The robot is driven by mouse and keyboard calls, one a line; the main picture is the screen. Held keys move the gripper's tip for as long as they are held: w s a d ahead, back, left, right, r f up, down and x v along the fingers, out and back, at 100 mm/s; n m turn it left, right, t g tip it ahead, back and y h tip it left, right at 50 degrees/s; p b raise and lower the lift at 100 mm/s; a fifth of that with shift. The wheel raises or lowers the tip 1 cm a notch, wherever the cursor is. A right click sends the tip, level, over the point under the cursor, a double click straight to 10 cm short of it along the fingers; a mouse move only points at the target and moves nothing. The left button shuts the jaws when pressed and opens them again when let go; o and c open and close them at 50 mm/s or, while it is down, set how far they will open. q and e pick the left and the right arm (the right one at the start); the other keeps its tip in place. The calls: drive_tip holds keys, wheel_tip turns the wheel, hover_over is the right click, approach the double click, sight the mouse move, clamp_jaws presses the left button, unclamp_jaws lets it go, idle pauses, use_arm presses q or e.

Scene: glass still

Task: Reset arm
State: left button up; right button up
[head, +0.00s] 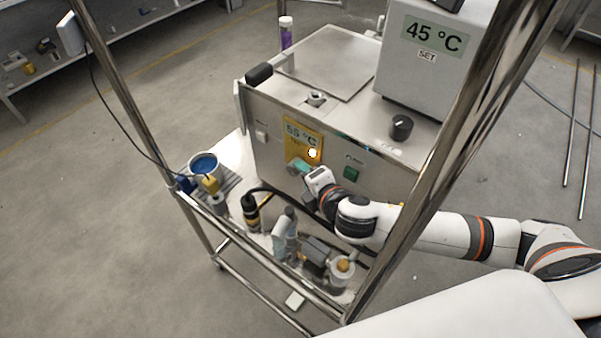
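My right arm comes in from the right side of the head view and reaches across the front of a steel bath box (376,160). My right gripper (308,173) is at the front panel of this box, just below a yellow display label (303,138) reading about 55 °C. A small teal part (297,166) shows at the gripper's tip; I cannot tell whether it is a fingertip or a knob, or whether there is contact. The fingers are too small and hidden to show whether they are open. My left gripper is out of view.
Shiny frame posts (455,150) stand close around the arm. A grey controller (425,60) reading 45 °C sits on the box, with a black knob (401,128) near. A blue-filled cup (204,165), a black-and-yellow fitting (251,212) and pump parts crowd the shelf below.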

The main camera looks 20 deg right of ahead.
drive_tip(key=shift+v, duration=1.25)
